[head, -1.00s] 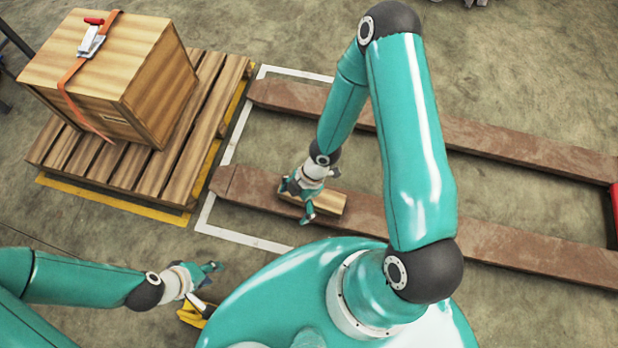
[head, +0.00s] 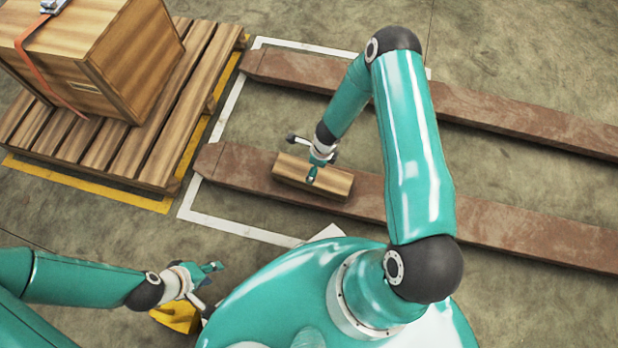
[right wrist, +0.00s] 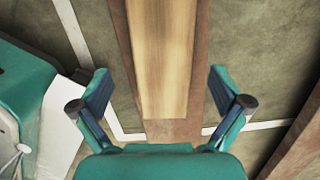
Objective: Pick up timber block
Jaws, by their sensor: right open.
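The timber block (head: 335,188) is a pale brown wooden bar. It lies lengthwise on the nearer brown fork-like beam, close to its left end. In the right wrist view the block (right wrist: 162,55) runs from the top edge down between my fingers. My right gripper (head: 307,158) is above the block, and its fingers cross the block's length. In the right wrist view my right gripper (right wrist: 160,85) is open and empty, one finger on each side of the block with a gap to it. My left gripper (head: 212,287) is open and empty, away from the block at the lower left.
The nearer beam (head: 450,225) and the farther beam (head: 500,115) run parallel inside a white floor outline (head: 235,228). A wooden crate (head: 105,60) stands on a pallet (head: 165,130) at upper left. A yellow object (head: 177,315) lies beneath my left gripper. The floor between the beams is clear.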

